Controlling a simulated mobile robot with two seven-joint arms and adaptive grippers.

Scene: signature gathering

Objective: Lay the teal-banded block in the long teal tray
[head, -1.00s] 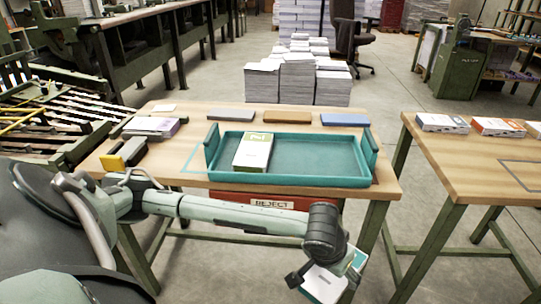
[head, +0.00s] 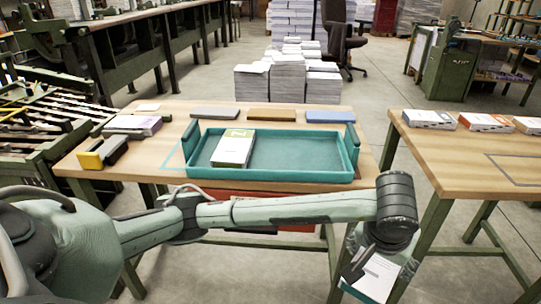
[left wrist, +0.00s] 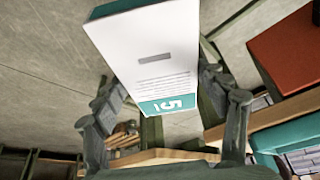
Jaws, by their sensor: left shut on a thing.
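The long teal tray (head: 285,174) lies on the wooden table, with upright end walls. A white block with a yellow-green band (head: 233,148) lies in its left half; the rest of the tray floor is bare. My left gripper (head: 362,264) is shut on the teal-banded block (head: 375,278), held low in front of the table's right corner and outside the tray. My right gripper is out of view.
Grey (head: 215,113), brown (head: 272,115) and blue (head: 331,117) flat pieces lie behind the tray. A yellow-black tool (head: 103,152) and a block stack (head: 133,124) are at the left. A red reject bin (head: 240,194) is below the tray. A second table (head: 460,160) stands right, across a gap.

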